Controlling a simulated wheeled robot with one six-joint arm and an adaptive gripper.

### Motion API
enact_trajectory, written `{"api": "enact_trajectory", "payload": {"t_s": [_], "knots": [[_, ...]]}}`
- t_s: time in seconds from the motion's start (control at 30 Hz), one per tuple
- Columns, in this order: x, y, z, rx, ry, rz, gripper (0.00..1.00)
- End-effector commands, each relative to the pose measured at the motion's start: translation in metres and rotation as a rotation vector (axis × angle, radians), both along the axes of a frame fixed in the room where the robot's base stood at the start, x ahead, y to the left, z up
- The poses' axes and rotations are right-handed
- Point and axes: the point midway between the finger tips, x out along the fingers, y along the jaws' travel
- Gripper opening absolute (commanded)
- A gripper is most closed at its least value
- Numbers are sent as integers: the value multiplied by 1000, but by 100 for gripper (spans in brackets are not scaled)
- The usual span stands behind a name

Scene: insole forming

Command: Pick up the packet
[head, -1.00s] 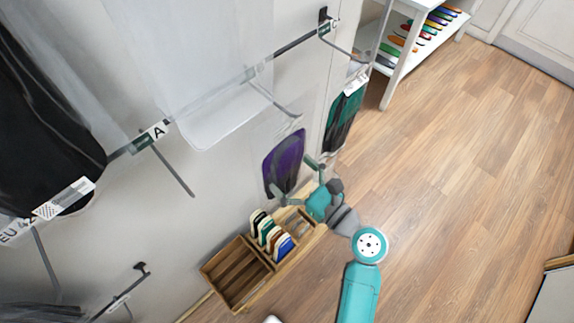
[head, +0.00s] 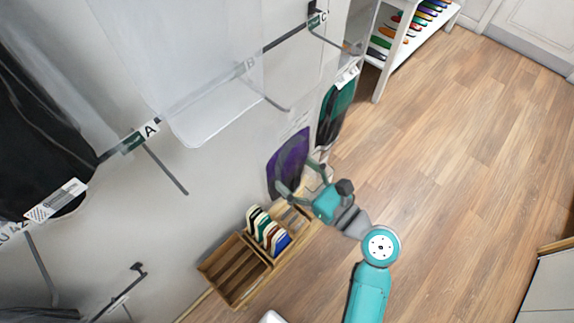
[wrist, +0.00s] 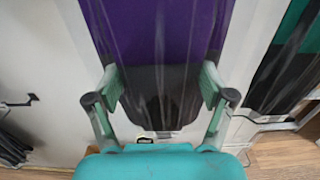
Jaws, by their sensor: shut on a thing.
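The packet (head: 288,158) is a clear sleeve holding a purple piece with a dark lower end. It hangs upright in front of the pale panel in the head view. In the wrist view the packet (wrist: 158,35) fills the upper middle. My gripper (wrist: 160,88) is shut on its lower, dark part, one finger at each side. In the head view my gripper (head: 297,176) reaches it from the lower right. The packet's lowest edge is partly hidden by my gripper.
Below stands a wooden tray (head: 229,271) with several coloured insole pieces (head: 268,232) upright in it. A green and black packet (head: 336,108) hangs to the right. Floor (head: 460,170) is clear at right.

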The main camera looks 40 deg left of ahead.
Motion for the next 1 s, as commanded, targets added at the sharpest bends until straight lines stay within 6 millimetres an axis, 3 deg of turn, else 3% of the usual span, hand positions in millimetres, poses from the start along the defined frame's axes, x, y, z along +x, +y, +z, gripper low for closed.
{"api": "enact_trajectory", "payload": {"t_s": [0.3,0.5,0.7,1.0], "knots": [[-4,-75,0,1,1,-6,44],[-7,-113,0,0,1,-6,44],[-10,-136,0,0,0,-3,44],[-11,-147,0,1,0,0,44]]}}
